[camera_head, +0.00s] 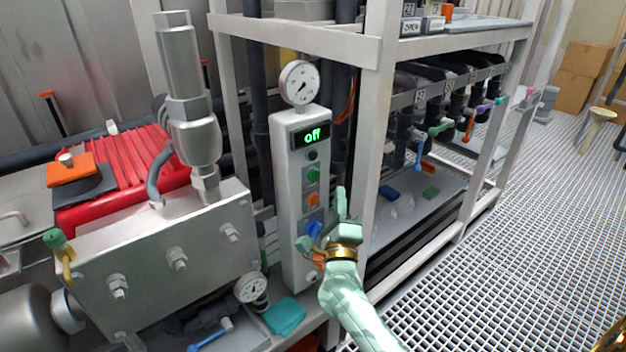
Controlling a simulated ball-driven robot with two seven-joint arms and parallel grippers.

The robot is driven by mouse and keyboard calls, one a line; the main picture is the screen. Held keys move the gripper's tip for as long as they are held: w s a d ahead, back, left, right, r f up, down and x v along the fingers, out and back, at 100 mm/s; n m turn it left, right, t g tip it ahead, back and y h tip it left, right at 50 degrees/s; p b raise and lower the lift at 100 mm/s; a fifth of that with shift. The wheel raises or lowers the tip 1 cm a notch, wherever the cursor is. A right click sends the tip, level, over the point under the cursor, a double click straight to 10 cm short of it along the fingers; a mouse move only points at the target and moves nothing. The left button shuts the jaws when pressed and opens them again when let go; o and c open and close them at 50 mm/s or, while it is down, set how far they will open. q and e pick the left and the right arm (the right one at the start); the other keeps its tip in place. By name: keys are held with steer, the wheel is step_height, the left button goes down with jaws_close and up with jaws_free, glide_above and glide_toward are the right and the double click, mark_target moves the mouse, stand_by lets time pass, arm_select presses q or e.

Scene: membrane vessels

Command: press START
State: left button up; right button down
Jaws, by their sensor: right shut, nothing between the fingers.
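A white upright control box (291,240) stands in the middle, with a lit display (311,135) reading "off". Below the display are a dark green round lamp or button (313,155), a green button (313,174), an orange button (313,200) and a blue knob (313,229). I cannot read which one is marked START. My right gripper (341,196), pale green with a gold ring at the wrist, is shut and empty. Its tip points up just right of the box's face, about level with the orange button. I cannot tell whether it touches the box. My left gripper is not in view.
A round gauge (299,83) tops the box. A white rack frame (378,130) stands close on the right, with coloured valve handles. A steel block (160,270) and a red ribbed unit (125,165) fill the left. Grated floor (500,260) at right is clear.

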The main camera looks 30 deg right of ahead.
mark_target(314, 176)
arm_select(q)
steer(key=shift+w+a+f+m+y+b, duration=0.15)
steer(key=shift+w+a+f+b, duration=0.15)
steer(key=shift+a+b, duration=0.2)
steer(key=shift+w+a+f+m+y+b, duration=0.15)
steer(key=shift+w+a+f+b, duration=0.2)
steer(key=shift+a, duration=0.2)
arm_select(e)
steer(key=w, duration=0.5)
steer(key=shift+w+a, duration=0.2)
steer(key=shift+w, duration=0.05)
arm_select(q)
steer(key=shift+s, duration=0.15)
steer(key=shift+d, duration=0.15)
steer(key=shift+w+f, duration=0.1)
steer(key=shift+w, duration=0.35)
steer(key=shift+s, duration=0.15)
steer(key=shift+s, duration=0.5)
